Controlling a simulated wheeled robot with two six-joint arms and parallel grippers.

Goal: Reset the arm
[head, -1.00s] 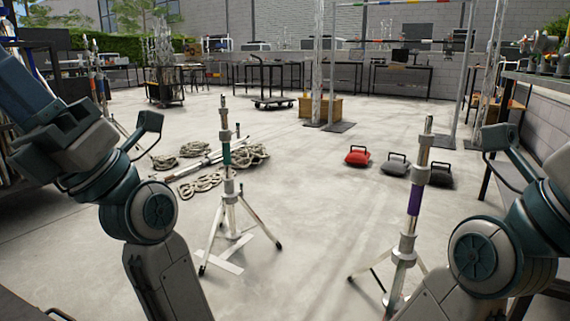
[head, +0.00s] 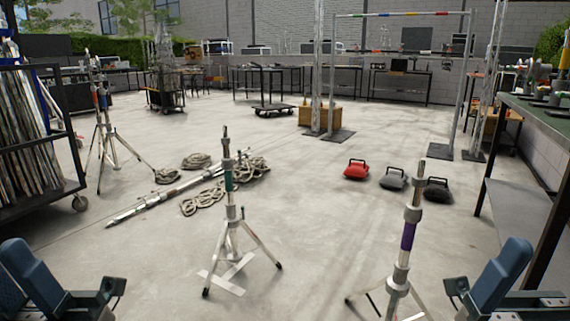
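The task names no object, only my arm. My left gripper (head: 18,250) is a blue part low in the left corner, with a dark bracket beside it. My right gripper (head: 515,250) shows the same way low in the right corner. Both are cut by the picture edge and seen from the side, so their opening cannot be told. No held object shows in either. Both grippers are apart from the stands in front.
A stand with a green band (head: 229,180) and one with a purple band (head: 408,235) stand on the floor ahead. Coiled ropes (head: 204,201), a lying pole (head: 150,203), a red weight (head: 356,169), a left cart (head: 40,208) and a right table (head: 540,115) surround free floor.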

